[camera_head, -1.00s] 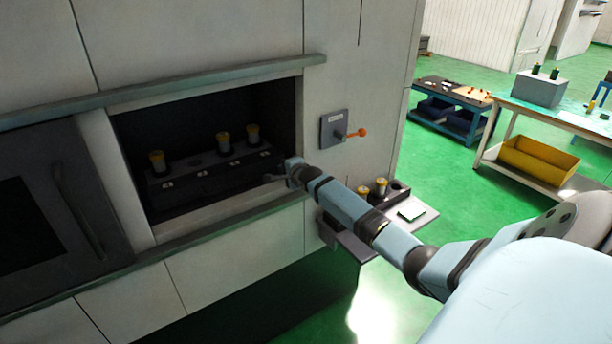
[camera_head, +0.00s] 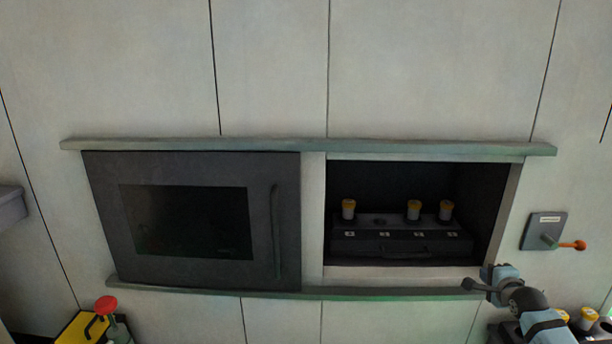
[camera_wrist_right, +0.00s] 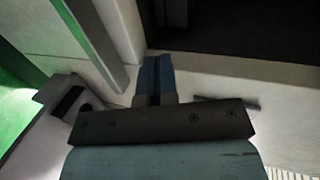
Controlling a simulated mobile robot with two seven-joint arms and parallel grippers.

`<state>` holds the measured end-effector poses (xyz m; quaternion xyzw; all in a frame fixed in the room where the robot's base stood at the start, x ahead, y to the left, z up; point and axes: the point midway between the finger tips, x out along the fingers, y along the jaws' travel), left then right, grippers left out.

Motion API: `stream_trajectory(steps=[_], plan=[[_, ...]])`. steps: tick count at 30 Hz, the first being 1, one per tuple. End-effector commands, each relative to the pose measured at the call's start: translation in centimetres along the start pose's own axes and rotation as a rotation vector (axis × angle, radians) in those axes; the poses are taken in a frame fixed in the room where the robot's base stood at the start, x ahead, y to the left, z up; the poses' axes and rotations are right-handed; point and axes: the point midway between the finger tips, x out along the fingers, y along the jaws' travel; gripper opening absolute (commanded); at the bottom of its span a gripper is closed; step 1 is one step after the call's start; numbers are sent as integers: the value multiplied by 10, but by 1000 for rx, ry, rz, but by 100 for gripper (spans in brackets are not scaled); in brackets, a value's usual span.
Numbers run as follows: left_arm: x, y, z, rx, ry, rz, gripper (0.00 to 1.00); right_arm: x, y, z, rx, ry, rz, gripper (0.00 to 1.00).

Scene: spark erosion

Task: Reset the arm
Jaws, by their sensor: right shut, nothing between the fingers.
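My right arm (camera_head: 530,308) comes in at the lower right of the head view. Its gripper (camera_head: 468,284) is shut and empty, in front of the lower rail below the right end of the open bay. In the right wrist view the shut blue fingers (camera_wrist_right: 154,78) point toward the pale ledge and the dark opening. My left arm is not in view.
The open bay (camera_head: 340,172) holds a dark rack (camera_head: 350,246) with three yellow-capped cylinders. A dark sliding door (camera_head: 100,215) stands left of it. A switch panel with an orange-knobbed lever (camera_head: 568,245) is on the right wall. A yellow box (camera_head: 72,332) with a red knob beside it sits lower left.

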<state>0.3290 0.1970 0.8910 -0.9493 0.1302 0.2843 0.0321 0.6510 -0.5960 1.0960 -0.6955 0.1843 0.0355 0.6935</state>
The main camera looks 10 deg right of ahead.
Motion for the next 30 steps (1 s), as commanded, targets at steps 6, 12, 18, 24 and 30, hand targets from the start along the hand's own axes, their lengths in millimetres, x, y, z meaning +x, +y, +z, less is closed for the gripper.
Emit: stream_trajectory(steps=[6,12,18,24,30], plan=[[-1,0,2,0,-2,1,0,-34,95,75,-363,-102,70,0],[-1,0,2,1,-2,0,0,-108,196,167,-829,-265,84,0],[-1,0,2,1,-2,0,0,-207,270,252,-1261,-436,15,0],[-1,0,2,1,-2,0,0,-291,301,310,-1570,-543,-96,0],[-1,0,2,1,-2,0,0,-321,306,329,-1690,-571,-152,0]])
